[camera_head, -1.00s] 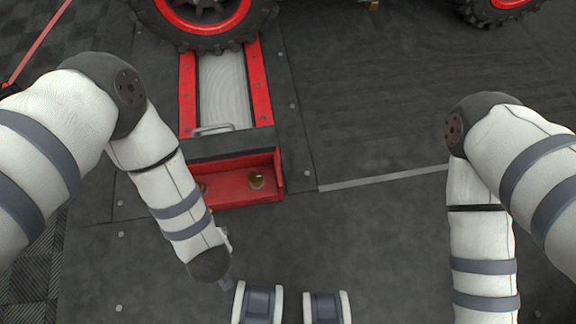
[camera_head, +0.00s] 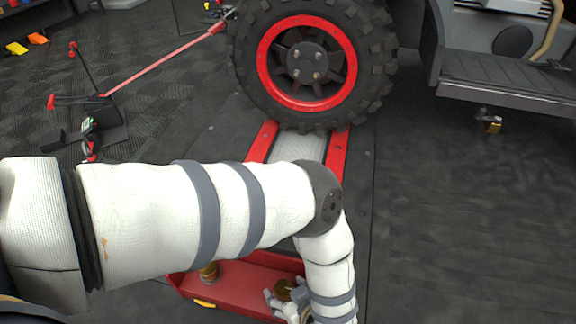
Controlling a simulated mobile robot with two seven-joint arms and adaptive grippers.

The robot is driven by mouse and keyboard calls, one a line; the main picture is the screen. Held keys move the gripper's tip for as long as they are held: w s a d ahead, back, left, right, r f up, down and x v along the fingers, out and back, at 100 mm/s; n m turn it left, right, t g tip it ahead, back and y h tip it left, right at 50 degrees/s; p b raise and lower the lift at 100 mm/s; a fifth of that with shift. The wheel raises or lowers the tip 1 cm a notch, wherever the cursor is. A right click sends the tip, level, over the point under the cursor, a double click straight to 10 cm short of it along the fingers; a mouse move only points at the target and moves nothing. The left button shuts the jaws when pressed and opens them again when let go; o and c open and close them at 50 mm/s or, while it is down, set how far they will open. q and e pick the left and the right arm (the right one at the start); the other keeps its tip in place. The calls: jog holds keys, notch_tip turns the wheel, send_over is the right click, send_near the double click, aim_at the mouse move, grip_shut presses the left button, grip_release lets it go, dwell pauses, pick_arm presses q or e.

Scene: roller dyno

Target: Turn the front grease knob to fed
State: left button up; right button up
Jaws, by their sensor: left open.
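Two brass knobs sit on the red box at the foot of the dyno. The left knob (camera_head: 208,272) stands clear of my gripper. The right knob (camera_head: 285,288) is at my left gripper (camera_head: 284,299), which is open, with its fingers close around or beside the knob; contact cannot be told. I cannot tell from the picture which knob is the front one, nor read any markings. My left arm comes in from the left and hides part of the red box (camera_head: 238,287). My right gripper is out of view.
A large tyre with a red rim (camera_head: 307,62) rests on the roller (camera_head: 299,148) between red rails (camera_head: 338,153). A red bar (camera_head: 160,66) and a black stand (camera_head: 98,120) are at the left. The dark floor at right (camera_head: 460,220) is clear.

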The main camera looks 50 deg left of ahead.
aim_at(283, 287)
pick_arm(q)
jog(key=shift+b+x, duration=0.3)
jog(key=shift+x, duration=1.05)
jog(key=c, duration=1.2)
